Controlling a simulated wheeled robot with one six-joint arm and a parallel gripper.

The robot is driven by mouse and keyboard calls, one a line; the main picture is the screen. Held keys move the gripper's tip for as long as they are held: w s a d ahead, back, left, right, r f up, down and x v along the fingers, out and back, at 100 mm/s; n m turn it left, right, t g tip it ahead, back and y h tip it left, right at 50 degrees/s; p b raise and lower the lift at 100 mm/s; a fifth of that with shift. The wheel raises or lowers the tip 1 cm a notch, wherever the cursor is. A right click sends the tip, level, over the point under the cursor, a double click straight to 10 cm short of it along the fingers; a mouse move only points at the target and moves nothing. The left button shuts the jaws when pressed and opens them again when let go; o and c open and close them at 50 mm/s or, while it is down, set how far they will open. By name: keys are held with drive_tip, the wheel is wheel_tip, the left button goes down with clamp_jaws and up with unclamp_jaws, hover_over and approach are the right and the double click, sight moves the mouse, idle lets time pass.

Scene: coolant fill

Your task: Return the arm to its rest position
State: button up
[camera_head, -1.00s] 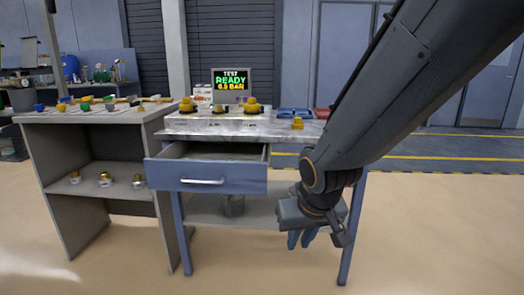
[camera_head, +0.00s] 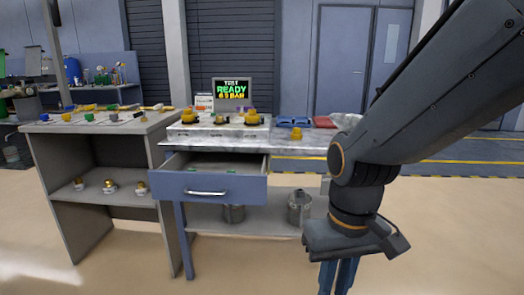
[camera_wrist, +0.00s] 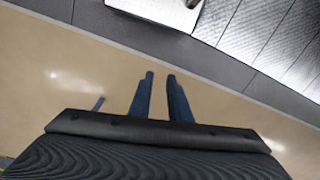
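My arm (camera_head: 420,95) reaches in from the upper right of the head view and bends down at the elbow. My gripper (camera_head: 337,288) hangs low to the right of the workbench, pointing down. In the wrist view my gripper (camera_wrist: 161,75) shows two blue fingers with a narrow gap between them. Only floor shows in the gap, and nothing is held. The gripper is apart from the bench and its drawer.
The blue drawer (camera_head: 210,188) of the workbench stands pulled out. The marble top (camera_head: 285,140) carries yellow-capped fittings, a blue tray (camera_head: 294,122) and a display (camera_head: 232,93) reading READY. A grey shelf table (camera_head: 90,155) stands left. The floor (camera_head: 455,230) at right is clear.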

drive_tip(key=d+r+m+p, duration=0.2)
drive_tip(key=d+r+p, duration=0.4)
drive_tip(key=p, duration=0.5)
drive_tip(key=shift+s+d+r, duration=0.3)
idle(0.5)
